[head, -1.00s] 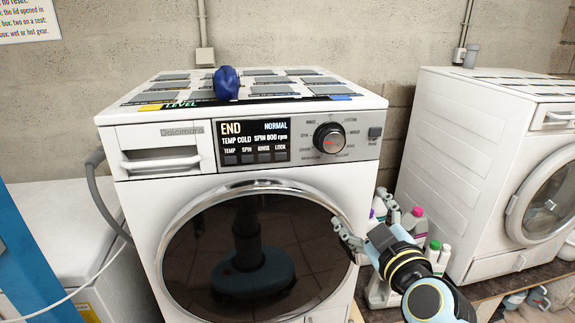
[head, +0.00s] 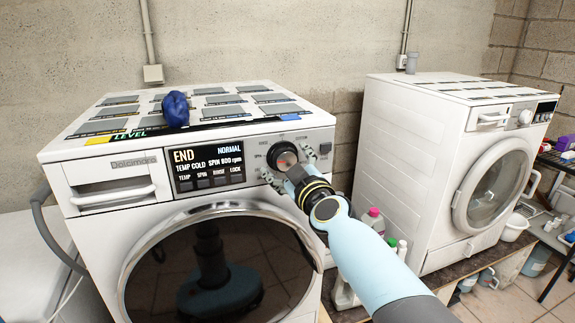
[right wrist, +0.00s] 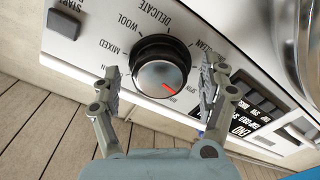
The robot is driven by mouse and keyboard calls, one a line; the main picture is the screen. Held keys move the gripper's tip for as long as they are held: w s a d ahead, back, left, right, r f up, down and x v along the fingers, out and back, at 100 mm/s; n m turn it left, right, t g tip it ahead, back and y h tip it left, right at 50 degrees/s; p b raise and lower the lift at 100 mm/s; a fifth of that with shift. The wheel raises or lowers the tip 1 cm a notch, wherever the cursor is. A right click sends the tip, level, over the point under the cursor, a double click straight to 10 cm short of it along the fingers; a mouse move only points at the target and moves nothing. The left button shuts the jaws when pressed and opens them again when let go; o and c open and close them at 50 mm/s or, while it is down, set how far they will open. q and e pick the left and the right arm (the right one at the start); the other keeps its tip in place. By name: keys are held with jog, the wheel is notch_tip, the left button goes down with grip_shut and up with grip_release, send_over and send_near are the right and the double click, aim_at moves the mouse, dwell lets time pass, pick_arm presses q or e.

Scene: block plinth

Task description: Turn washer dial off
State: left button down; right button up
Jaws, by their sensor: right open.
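The washer (head: 95,235) stands at the left in the head view, its display (head: 208,166) reading END, NORMAL, TEMP COLD, SPIN 800 rpm. The washer dial (head: 282,154) is a black-rimmed silver knob on the panel, right of the display. In the right wrist view the dial (right wrist: 160,75) shows a red pointer line among printed labels such as WOOL, DELICATE and MIXED. My right gripper (head: 289,177) is open at the dial, with one finger on each side of it. In the right wrist view my right gripper (right wrist: 160,90) shows gaps between both fingers and the knob. My left gripper is out of view.
A START button (right wrist: 64,23) sits on the panel near the dial. A dark blue object (head: 175,108) lies on the washer's top. Bottles (head: 373,221) stand right of the washer. A second white machine (head: 400,170) stands further right.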

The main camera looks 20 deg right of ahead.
jog(key=shift+w, duration=0.2)
jog(key=shift+c, duration=0.3)
jog(key=c, duration=1.1)
